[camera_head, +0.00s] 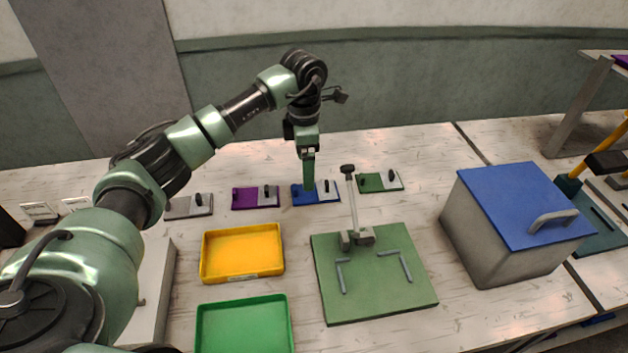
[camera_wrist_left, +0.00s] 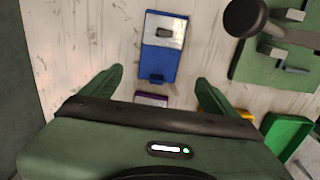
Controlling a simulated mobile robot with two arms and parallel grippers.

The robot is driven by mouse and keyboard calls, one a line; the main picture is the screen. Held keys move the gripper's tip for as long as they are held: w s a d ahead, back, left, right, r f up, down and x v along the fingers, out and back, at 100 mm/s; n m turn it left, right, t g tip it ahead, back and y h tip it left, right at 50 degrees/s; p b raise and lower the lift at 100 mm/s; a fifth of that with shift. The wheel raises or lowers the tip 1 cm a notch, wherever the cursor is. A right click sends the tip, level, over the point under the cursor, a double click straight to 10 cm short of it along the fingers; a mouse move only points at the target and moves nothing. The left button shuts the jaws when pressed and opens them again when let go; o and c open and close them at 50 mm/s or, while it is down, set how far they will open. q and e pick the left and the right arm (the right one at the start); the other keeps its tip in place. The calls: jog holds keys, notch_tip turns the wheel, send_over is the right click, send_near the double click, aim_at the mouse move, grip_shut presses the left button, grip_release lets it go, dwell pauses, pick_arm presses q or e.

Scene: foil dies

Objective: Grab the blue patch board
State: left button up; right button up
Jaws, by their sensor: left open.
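The blue patch board (camera_head: 314,197) lies flat on the table in the back row. It has a blue part and a grey part with a small dark knob. In the left wrist view the blue patch board (camera_wrist_left: 158,66) lies ahead of the fingers, roughly centred between them. My left gripper (camera_head: 308,188) points down above the board in the head view and hides part of it. In the left wrist view my left gripper (camera_wrist_left: 160,80) is open with nothing between its fingers. My right gripper is not in view.
Purple (camera_head: 256,197) and green (camera_head: 380,182) boards flank the blue one, with a grey board (camera_head: 189,206) farther left. A lever tool (camera_head: 352,200) stands close on the right on a green plate (camera_head: 385,302). Yellow (camera_head: 243,276) and green (camera_head: 290,325) trays sit in front; a blue-lidded box (camera_head: 520,205) is right.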

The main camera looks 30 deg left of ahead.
aim_at(304, 193)
pick_arm(q)
jog(key=shift+w+a+f, duration=0.1)
jog(key=shift+f, duration=0.3)
jog(key=shift+s+f+p, duration=0.2)
jog(key=shift+f+p, duration=0.3)
jog(key=shift+f, duration=0.35)
jog(key=shift+f+p, duration=0.3)
jog(key=shift+f, duration=0.1)
notch_tip(304, 193, down, 4)
jog(key=shift+r+p, duration=0.15)
jog(key=shift+p, duration=0.45)
jog(key=shift+w+a+f, duration=0.1)
jog(key=shift+f, duration=0.2)
jog(key=c, duration=1.7)
jog(key=shift+c, duration=1.1)
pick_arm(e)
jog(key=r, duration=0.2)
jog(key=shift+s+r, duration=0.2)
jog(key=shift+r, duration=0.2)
pick_arm(q)
jog(key=shift+r, duration=0.15)
